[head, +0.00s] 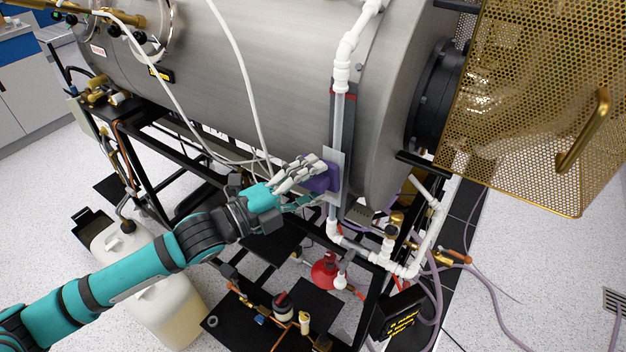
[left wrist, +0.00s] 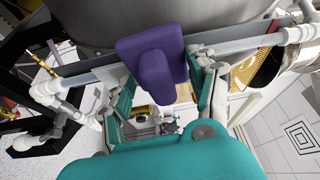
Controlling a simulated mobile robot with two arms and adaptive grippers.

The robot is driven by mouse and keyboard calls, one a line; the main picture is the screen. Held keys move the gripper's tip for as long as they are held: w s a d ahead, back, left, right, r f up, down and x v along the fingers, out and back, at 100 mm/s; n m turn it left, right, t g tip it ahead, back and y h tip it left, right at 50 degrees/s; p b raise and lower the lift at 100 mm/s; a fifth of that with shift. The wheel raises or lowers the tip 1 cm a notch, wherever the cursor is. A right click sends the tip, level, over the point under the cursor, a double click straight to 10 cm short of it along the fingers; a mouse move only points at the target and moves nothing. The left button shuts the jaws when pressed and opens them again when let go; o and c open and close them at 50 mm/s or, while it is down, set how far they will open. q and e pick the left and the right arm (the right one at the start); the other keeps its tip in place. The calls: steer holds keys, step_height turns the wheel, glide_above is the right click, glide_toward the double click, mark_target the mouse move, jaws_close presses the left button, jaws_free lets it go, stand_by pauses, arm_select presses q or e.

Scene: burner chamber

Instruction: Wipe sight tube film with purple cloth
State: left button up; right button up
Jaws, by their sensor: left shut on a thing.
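The sight tube (head: 338,118) runs upright between white pipe fittings at the front of the steel chamber. A pale flat patch (head: 335,158) lies along its lower part; I cannot tell whether it is the film. My left gripper (head: 312,183) is shut on the purple cloth (head: 319,180), which is at the lower tube by the pale patch. In the left wrist view the purple cloth (left wrist: 152,60), a block with a raised grip, sits between the fingers in front of the tube (left wrist: 230,47). Whether it touches the tube is hidden. My right gripper is not in view.
The steel chamber (head: 265,75) stands close behind the tube. A perforated brass guard (head: 530,90) with a handle is at the right. White hoses (head: 245,80) hang left of the tube. Below are a black frame, a red flask (head: 325,271) and a cream jug (head: 165,310).

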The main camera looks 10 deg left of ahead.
arm_select(q)
steer(key=shift+s+a, duration=0.35)
steer(key=shift+s, duration=0.55)
steer(key=shift+s+a, duration=0.35)
steer(key=shift+s, duration=0.5)
steer(key=shift+s+a, duration=0.35)
steer(key=shift+s, duration=0.55)
steer(key=s, duration=0.1)
steer(key=s+a, duration=0.1)
steer(key=shift+s+a+p, duration=0.1)
steer(key=shift+s+p, duration=0.3)
